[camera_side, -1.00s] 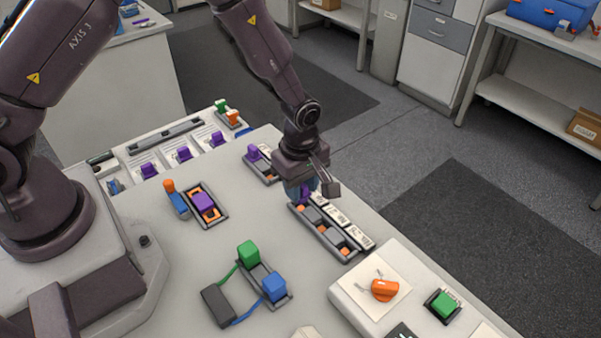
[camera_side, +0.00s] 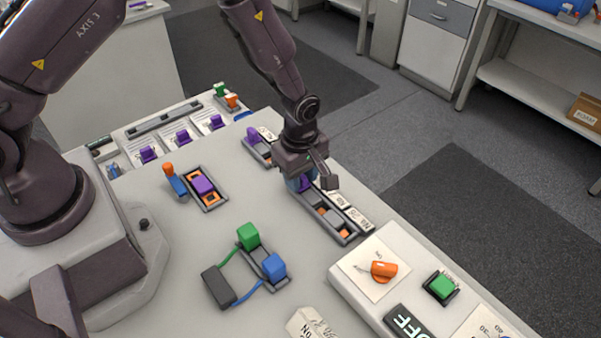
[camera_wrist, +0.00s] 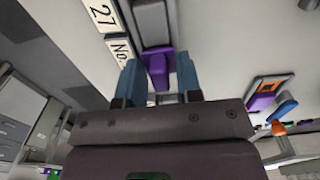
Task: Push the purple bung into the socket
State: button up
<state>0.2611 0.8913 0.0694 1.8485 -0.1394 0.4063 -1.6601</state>
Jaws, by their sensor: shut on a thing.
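My gripper (camera_side: 303,182) is shut on a purple bung (camera_wrist: 158,68) at the far end of the long grey rack (camera_side: 325,224). In the wrist view the bung shows between the two blue fingers, with the rack behind it. In the side view the fingers hide most of the bung, and only a sliver of purple shows low down at the rack's far compartment. Its lower end and the socket are hidden, so I cannot tell how deep it sits. Orange shows inside the rack's nearer compartments.
White labels (camera_side: 352,213) run along the rack's right side. Another purple bung (camera_side: 253,137) stands in a holder behind my gripper. A purple block (camera_side: 202,184) sits in a holder at left. A control panel with an orange knob (camera_side: 383,271) lies in front.

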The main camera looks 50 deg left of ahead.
jog(key=shift+f, duration=0.15)
jog(key=o, duration=1)
jog(key=shift+c, duration=0.2)
notch_tip(320, 180, up, 13)
jog(key=s+a+r+m+t, duration=0.2)
jog(key=s+a+r+m, duration=0.2)
jog(key=s+r+m, duration=0.5)
jog(key=s+a+r+m+t, duration=0.3)
jog(key=s+a+r+m, duration=0.1)
jog(key=s+r+m, duration=0.5)
notch_tip(320, 180, up, 2)
jog(key=shift+s+r+t, duration=0.15)
jog(key=shift+s+t, duration=0.15)
jog(key=shift+s, duration=0.15)
